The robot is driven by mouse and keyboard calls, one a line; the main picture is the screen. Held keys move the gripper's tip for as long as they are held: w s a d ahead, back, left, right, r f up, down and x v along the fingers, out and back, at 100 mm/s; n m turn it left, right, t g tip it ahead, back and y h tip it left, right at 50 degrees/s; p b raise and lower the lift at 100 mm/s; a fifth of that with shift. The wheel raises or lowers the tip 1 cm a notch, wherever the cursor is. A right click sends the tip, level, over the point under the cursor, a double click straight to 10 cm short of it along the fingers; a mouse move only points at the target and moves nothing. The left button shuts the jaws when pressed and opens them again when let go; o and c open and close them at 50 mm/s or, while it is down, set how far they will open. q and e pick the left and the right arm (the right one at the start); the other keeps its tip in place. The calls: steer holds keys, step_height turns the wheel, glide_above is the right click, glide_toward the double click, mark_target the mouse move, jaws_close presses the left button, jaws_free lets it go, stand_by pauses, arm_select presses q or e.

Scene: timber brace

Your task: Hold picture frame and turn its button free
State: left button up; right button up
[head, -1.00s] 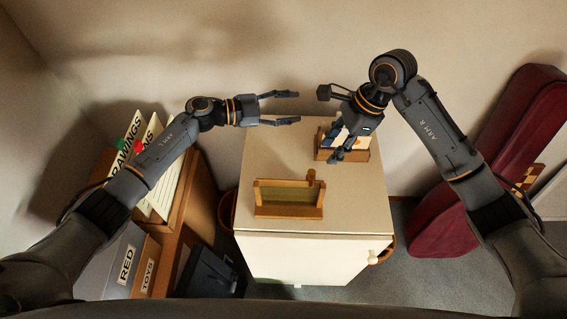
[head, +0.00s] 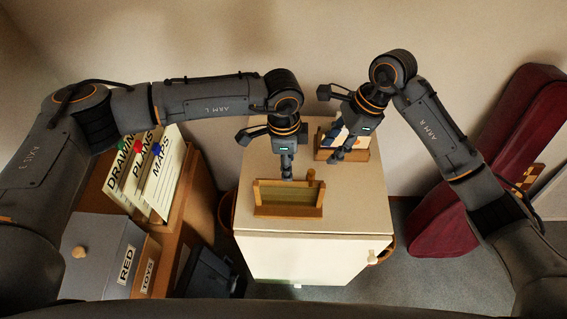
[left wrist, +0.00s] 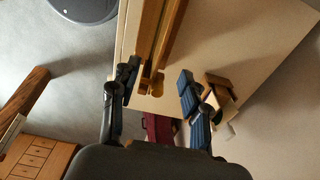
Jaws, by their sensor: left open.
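A wooden picture frame (head: 289,211) with a greenish panel stands on the pale cabinet top near its front edge. A small brown button-like piece (head: 311,175) sticks up at its right end. My left gripper (head: 287,176) points down just behind the frame's top edge, open. In the left wrist view the wooden frame (left wrist: 156,38) runs up between the spread fingers (left wrist: 158,88), without clear contact. My right gripper (head: 338,157) points down in front of a second wooden holder (head: 361,155) with a picture, partly covering it. Its finger gap is unclear.
The cabinet top (head: 350,200) is clear right of the frame. At the left stand a box with labelled file cards (head: 150,180) and a grey bin (head: 100,250) marked RED. A dark red case (head: 480,180) leans at the right wall.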

mark_target(283, 192)
arm_select(q)
steer(key=shift+y, duration=0.4)
steer(key=f, duration=0.9)
steer(key=a+f, duration=0.1)
steer(key=f, duration=0.4)
steer(key=shift+s, duration=0.25)
arm_select(e)
steer(key=shift+a, duration=0.1)
arm_select(q)
steer(key=shift+a, duration=0.1)
jaws_close()
arm_select(e)
steer(key=shift+o, duration=0.5)
